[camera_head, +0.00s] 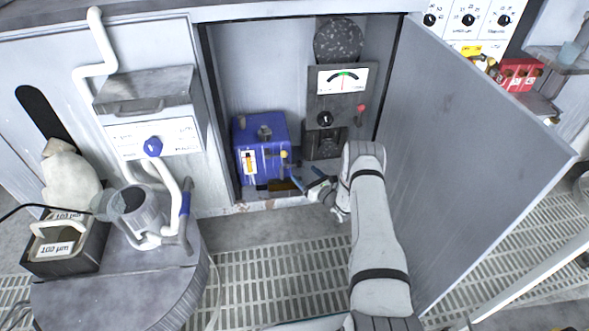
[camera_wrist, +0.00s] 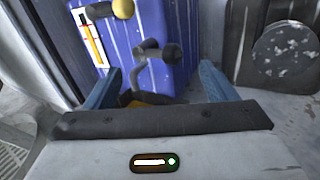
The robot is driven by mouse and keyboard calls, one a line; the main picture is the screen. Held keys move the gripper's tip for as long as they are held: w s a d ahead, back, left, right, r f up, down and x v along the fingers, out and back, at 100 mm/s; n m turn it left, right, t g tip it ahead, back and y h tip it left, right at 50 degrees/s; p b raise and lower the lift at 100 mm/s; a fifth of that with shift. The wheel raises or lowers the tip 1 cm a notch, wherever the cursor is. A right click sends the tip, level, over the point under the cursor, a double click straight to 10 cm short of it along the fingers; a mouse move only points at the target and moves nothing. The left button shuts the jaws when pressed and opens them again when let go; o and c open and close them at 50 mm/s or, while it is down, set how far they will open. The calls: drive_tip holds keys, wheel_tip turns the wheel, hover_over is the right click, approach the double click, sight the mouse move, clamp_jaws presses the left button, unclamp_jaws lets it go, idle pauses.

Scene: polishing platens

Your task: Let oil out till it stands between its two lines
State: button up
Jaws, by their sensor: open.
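A blue oil tank (camera_head: 265,140) stands on the floor of the open cabinet; it fills the upper middle of the wrist view (camera_wrist: 195,45). Its white sight gauge (camera_wrist: 90,40) holds an orange strip with thin marks; it also shows in the head view (camera_head: 249,163).
A grey gauge unit (camera_head: 325,105) with a red-tipped lever stands right of the tank. The open cabinet door (camera_head: 470,150) is close to the right of my arm. A dark disc (camera_wrist: 286,52) is at the right in the wrist view. Grating (camera_head: 280,265) covers the floor in front.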

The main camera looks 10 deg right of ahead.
sight(294, 165)
drive_tip(key=b+x, duration=0.2)
drive_tip(key=x, duration=0.4)
drive_tip(key=shift+a, duration=0.2)
drive_tip(key=shift+w, duration=0.1)
